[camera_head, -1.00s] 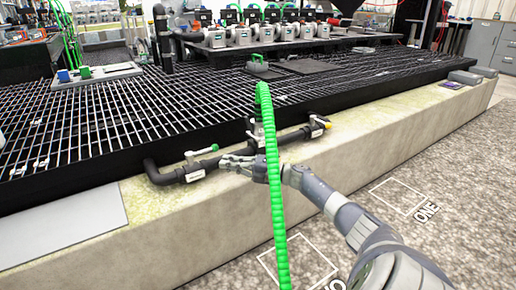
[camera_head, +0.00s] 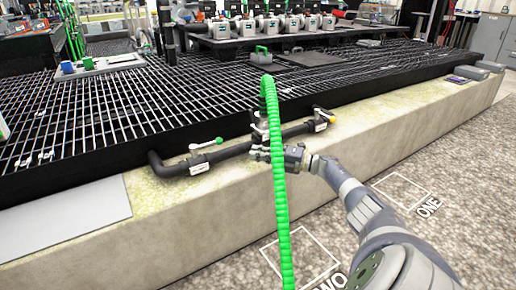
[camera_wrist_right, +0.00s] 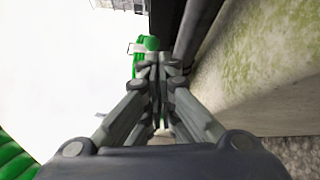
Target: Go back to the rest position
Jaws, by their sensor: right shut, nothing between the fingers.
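My right gripper (camera_head: 262,150) is in front of the concrete ledge, close to the black pipe and partly behind the green hose. Its fingers are shut and empty; in the right wrist view the closed fingertips (camera_wrist_right: 158,62) show in the middle. My right arm reaches in from the lower right of the head view. My left gripper does not show.
A ribbed green hose (camera_head: 280,205) hangs in front of the ledge. Black grating (camera_head: 110,110) lies behind. The gravel floor at right is open.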

